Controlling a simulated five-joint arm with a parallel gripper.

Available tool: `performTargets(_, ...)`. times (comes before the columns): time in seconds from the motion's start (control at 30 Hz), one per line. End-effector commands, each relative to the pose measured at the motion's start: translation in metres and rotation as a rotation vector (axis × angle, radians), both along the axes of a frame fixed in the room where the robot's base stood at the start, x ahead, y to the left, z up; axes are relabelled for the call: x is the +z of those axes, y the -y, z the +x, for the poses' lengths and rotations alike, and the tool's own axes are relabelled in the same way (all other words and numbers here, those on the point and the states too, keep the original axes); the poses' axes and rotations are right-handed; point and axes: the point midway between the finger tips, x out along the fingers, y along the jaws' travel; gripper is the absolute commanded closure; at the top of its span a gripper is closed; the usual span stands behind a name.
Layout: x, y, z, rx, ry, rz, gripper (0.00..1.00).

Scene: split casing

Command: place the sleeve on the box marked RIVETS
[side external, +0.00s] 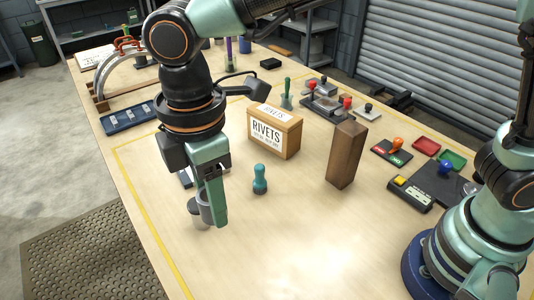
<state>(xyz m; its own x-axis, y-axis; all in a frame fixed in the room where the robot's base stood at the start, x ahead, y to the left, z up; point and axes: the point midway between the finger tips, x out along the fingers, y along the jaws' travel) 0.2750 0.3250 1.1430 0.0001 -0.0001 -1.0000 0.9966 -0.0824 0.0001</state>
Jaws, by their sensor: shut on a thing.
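The cardboard-coloured box marked RIVETS (287,140) stands near the middle of the table, with a printed label on its front and on its top. My gripper (208,205) points down to the left of the box and nearer the camera. It is shut on a grey cylindrical piece that looks like the sleeve (205,208), low over the table. The finger covers part of the sleeve. A grey round shape (196,208) shows beside and below it; I cannot tell whether it is part of the sleeve or whether the sleeve touches the table.
A teal peg-like figure (260,180) stands in front of the box. A tall brown wooden block (346,155) stands to its right. A green-handled tool (287,95) and lever fixtures (326,105) are behind. A blue tray (130,117) lies at left. The front table is clear.

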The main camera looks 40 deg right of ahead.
Motion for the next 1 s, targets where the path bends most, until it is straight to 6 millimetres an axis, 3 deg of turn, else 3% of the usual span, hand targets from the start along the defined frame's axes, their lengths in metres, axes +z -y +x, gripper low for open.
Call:
performTargets(0.17,0.017,0.017,0.036,-0.090,0.002,0.003,1.00)
performTargets(0.27,0.029,0.039,0.072,-0.184,0.002,0.002,1.00)
performTargets(0.4,0.049,0.082,0.124,-0.329,0.003,0.003,1.00)
performTargets(0.6,0.074,0.160,0.181,-0.532,0.002,0.002,1.00)
performTargets(0.8,0.098,0.242,0.215,-0.717,0.003,0.002,1.00)
performTargets(1.0,0.112,0.300,0.226,-0.838,0.001,0.001,1.00)
